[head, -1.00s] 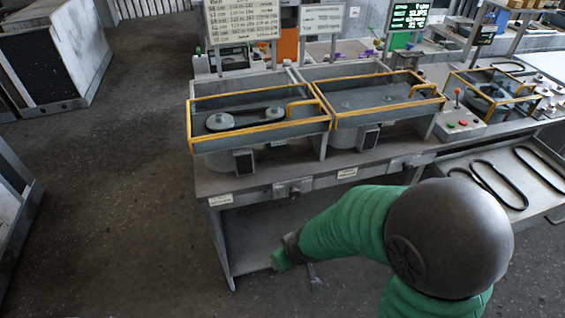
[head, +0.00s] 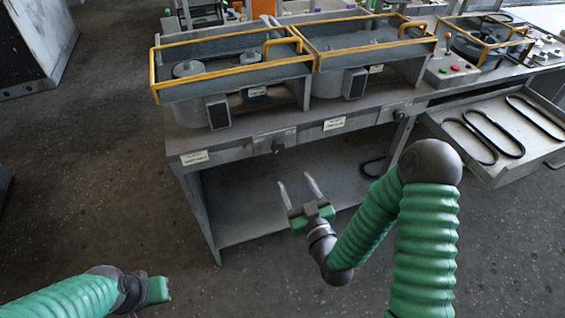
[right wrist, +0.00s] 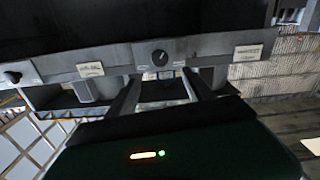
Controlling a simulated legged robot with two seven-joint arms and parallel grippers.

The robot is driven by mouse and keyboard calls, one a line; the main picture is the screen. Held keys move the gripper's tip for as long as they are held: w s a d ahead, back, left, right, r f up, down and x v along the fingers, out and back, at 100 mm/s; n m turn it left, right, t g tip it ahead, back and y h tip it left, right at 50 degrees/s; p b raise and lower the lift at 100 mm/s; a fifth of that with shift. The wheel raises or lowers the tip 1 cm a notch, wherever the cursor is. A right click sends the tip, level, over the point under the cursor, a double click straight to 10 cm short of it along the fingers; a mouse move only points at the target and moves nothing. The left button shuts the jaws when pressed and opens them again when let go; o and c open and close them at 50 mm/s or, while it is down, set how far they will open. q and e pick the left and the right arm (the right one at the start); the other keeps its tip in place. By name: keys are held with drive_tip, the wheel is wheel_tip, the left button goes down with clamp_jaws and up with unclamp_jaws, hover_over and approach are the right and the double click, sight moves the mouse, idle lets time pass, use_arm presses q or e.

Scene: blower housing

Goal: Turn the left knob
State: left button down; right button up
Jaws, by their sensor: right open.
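The left knob (head: 278,146) is a small dark knob on the bench's front panel, below the left yellow-railed housing. It also shows in the right wrist view (right wrist: 160,58), close to the line between the fingers. My right gripper (head: 299,187) is open and empty, below and in front of the left knob and apart from it. Its fingers (right wrist: 160,84) point toward the panel. A second knob (head: 398,115) sits further right on the panel. My left gripper (head: 158,289) is at the lower left, far from the bench; its fingers cannot be made out.
Two housings with yellow rails (head: 235,68) stand on the bench. Pale labels (head: 334,124) flank the left knob. A tray (head: 548,147) with several black belts juts out at right. A control box (head: 452,70) stands behind it. The floor (head: 95,190) at left is clear.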

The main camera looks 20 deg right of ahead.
sight(279, 150)
drive_tip(key=w+b, duration=0.1)
drive_tip(key=w, duration=1.2)
drive_tip(key=shift+a+b, duration=0.15)
drive_tip(key=shift+b, duration=0.25)
use_arm(q)
drive_tip(key=x, duration=0.3)
drive_tip(key=shift+s+d+f, duration=0.1)
drive_tip(key=shift+s+f, duration=0.25)
drive_tip(key=shift+f, duration=0.05)
use_arm(e)
clamp_jaws()
drive_tip(key=shift+m, duration=1.4)
use_arm(q)
drive_tip(key=shift+r, duration=0.25)
